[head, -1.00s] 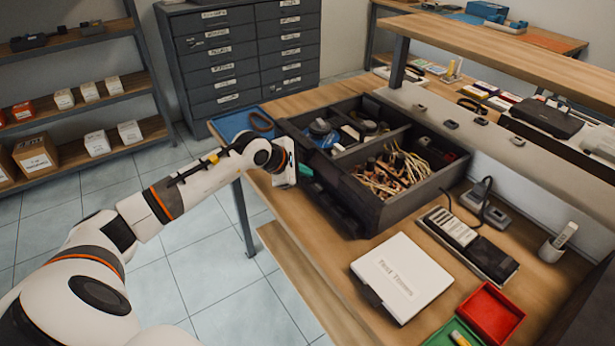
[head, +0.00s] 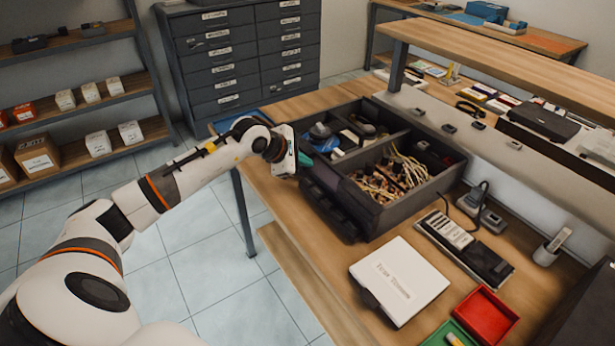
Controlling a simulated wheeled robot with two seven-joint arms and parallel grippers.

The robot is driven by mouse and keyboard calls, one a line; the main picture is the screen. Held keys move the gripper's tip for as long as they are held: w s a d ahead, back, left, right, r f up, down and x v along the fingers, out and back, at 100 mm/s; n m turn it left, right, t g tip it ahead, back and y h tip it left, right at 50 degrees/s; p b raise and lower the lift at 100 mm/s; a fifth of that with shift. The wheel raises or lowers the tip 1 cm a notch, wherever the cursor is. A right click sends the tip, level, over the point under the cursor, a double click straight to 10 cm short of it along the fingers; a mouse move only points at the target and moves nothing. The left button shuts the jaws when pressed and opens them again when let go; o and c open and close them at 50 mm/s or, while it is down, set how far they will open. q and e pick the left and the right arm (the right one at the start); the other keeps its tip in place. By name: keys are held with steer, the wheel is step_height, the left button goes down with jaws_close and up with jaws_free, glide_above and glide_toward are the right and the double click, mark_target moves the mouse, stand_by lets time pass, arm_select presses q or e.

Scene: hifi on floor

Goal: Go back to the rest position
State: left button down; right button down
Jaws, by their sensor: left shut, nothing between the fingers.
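My left arm comes in from the left. Its dark left gripper (head: 345,228) is at the near left side of the black compartment box (head: 405,212) on the workbench. The gripper points down toward the bench top, and its fingers are hard to make out against the dark box wall. It is shut with nothing seen in it. I cannot tell whether it touches the box. My right gripper is not in view.
The box holds cables and tools. A white case (head: 398,280), a red tray (head: 486,316), a green tray (head: 450,335) and a dark meter (head: 464,248) lie on the bench (head: 330,265). A raised shelf (head: 500,65) spans the back.

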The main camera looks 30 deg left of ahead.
arm_select(q)
step_height(320, 180, up, 2)
steer(key=shift+r+p, duration=0.1)
steer(key=shift+p, duration=0.25)
